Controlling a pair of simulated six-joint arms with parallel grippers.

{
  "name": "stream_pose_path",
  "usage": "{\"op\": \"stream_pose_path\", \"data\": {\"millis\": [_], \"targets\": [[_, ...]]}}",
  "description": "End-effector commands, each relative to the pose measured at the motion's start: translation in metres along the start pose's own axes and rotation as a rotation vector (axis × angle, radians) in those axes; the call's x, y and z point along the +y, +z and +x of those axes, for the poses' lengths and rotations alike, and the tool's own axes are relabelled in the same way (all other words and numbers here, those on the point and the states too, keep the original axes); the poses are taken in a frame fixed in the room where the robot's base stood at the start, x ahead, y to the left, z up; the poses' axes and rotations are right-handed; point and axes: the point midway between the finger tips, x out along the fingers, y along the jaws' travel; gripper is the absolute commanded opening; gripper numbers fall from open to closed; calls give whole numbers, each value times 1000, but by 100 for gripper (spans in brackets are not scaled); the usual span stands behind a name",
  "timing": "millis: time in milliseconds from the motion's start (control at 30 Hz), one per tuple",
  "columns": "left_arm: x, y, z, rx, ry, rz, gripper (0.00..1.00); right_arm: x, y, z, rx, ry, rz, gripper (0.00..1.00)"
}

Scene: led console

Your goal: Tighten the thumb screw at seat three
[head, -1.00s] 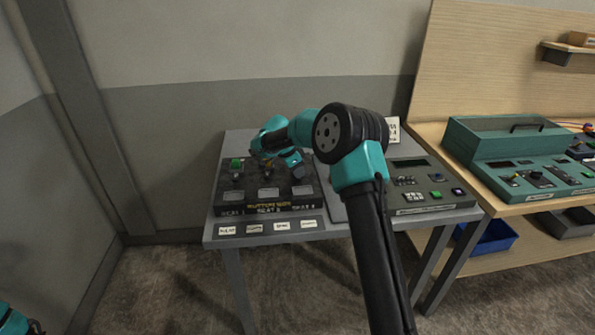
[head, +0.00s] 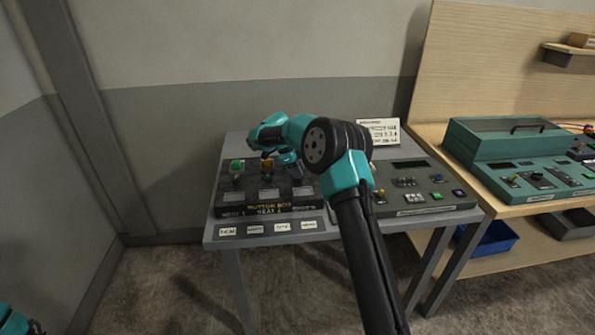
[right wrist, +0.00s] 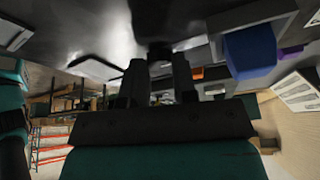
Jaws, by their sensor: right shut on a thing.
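The dark button box (head: 228,197) stands on the grey table, with its seats in a row from left to right. A green button (head: 237,167) is at seat one and a yellow one (head: 267,164) at seat two. My right gripper (head: 294,172) points down at the seat-three end, at the right of the box. In the right wrist view its fingers (right wrist: 160,72) are shut on a small dark piece (right wrist: 160,50). I cannot tell whether this is the thumb screw; in the head view the gripper hides it.
A grey console (head: 425,190) with small buttons stands right of the box. A white sign (head: 381,131) stands behind my arm. Small labels (head: 255,230) line the table's front edge. A teal console (head: 510,160) sits on the wooden bench at right.

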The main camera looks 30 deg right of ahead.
Motion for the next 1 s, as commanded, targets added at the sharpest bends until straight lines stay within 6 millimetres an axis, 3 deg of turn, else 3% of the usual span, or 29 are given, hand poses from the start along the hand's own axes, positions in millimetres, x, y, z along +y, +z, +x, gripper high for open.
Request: {"op": "stream_pose_path", "data": {"millis": [200,233,500,800,1000], "targets": [[0,0,0,0,0,0,43,-2,-2,-4,-2,-7,2,2],[0,0,0,0,0,0,43,-2,-2,-4,-2,-7,2,27],[0,0,0,0,0,0,43,-1,-1,-2,-1,-4,0,53],[0,0,0,0,0,0,43,0,0,-2,-1,-2,-1,53],[0,0,0,0,0,0,43,-1,0,-18,-1,-4,0,53]]}}
